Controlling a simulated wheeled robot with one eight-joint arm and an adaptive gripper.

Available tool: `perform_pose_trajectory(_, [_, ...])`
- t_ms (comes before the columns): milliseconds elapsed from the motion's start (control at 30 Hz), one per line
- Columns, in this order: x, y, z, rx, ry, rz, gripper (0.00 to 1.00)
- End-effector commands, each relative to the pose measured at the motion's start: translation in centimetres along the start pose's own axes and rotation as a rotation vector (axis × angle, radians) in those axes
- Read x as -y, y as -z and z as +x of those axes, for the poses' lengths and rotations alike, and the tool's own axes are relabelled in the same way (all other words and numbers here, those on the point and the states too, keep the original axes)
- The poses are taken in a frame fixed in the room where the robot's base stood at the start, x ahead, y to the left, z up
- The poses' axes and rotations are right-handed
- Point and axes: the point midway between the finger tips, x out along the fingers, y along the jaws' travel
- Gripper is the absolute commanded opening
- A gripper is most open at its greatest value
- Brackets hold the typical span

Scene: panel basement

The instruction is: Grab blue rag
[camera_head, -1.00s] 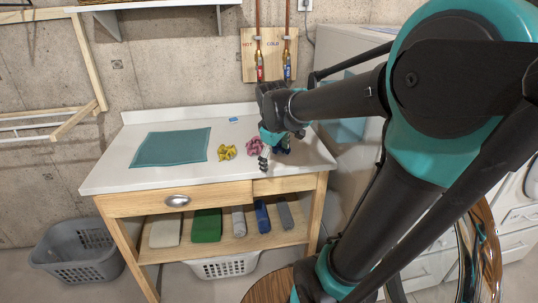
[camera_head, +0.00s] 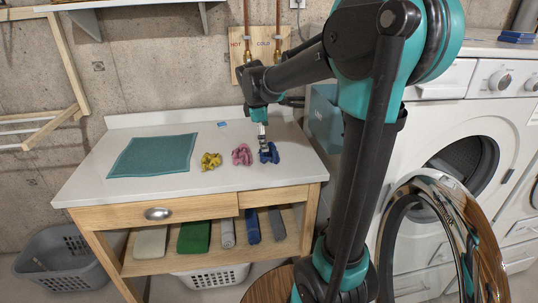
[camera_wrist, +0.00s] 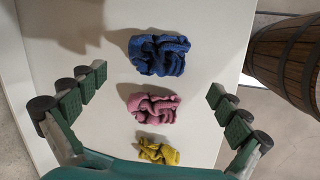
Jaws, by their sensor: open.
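The blue rag (camera_head: 269,153) lies crumpled near the right end of the white tabletop, the rightmost of three rags in the head view. In the wrist view the blue rag (camera_wrist: 159,55) lies at the top, beyond the pink one. My gripper (camera_head: 264,142) is above the tabletop, just over or beside the blue rag in the head view. In the wrist view my gripper (camera_wrist: 150,98) is open, its fingers wide apart on either side, and no rag is held. The gap between fingertips and rag is hard to judge.
A pink rag (camera_head: 242,155) and a yellow rag (camera_head: 211,161) lie left of the blue one. A teal mat (camera_head: 153,156) covers the table's left part. A washing machine (camera_head: 430,165) stands at the right. A wooden barrel (camera_wrist: 288,60) shows beside the table.

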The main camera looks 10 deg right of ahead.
Motion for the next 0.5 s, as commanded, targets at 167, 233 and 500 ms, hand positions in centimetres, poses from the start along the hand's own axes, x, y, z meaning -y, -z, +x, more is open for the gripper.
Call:
perform_pose_trajectory(167, [0.0, 0.0, 2.2, 0.000, 0.000, 0.001, 1.00])
perform_pose_trajectory(233, [0.0, 0.0, 2.5, 0.000, 0.000, 0.001, 1.00])
perform_pose_trajectory(500, [-0.4, 0.2, 5.4, 0.000, 0.000, 0.002, 1.00])
